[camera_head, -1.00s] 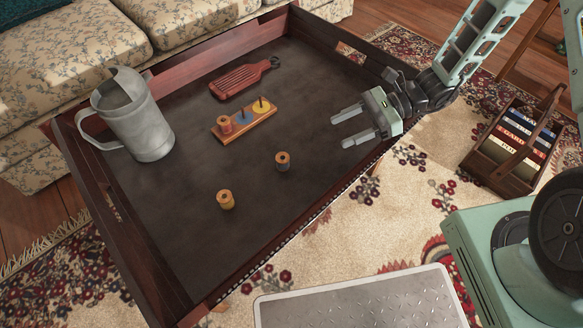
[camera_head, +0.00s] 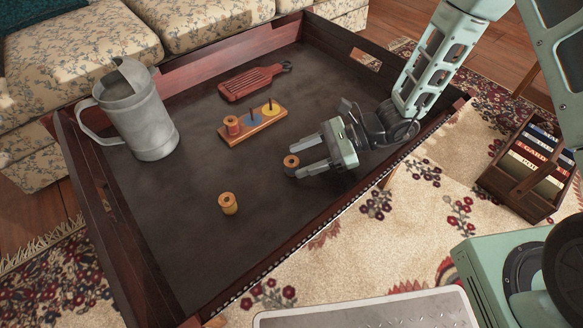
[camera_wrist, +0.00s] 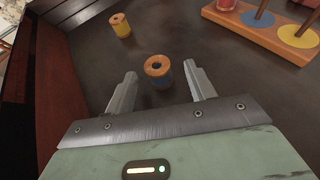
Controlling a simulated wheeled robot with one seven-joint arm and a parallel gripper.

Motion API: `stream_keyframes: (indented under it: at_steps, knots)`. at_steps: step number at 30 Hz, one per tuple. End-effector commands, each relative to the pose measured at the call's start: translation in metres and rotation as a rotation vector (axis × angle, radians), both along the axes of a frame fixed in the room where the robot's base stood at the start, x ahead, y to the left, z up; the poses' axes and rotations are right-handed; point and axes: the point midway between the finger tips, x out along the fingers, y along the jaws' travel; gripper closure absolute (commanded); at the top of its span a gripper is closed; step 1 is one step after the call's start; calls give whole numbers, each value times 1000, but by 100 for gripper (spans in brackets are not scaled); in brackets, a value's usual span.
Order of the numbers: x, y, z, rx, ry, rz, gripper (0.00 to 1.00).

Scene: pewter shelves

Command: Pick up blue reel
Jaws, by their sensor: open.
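The blue reel (camera_head: 291,161) stands upright on the dark tray table. It has an orange wooden top with a dark hole, and its dark bluish side shows in the wrist view (camera_wrist: 158,70). My gripper (camera_head: 289,163) is low over the tray, open and pointing left. In the wrist view its fingertips (camera_wrist: 160,74) are on either side of the reel, with gaps visible. The reel sits at the mouth of the jaws. I cannot tell the exact height of the fingers over the tray.
A yellow reel (camera_head: 228,203) stands to the left. Behind is a wooden peg rack (camera_head: 262,126) with a red reel (camera_head: 232,125) and blue and yellow discs. A red grater-like board (camera_head: 251,83) and a metal jug (camera_head: 139,112) lie farther off. Raised tray walls (camera_head: 313,238) surround them.

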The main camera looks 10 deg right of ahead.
Motion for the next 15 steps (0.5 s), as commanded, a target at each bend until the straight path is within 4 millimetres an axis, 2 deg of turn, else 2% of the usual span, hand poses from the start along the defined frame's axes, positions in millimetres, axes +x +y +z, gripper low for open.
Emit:
stream_keyframes:
  at_steps: [1,6,15]
  knots:
    - [-3,8,-11,0,1,5,45]
    - [-5,28,-17,1,-1,4,45]
    - [-4,32,-17,0,0,0,45]
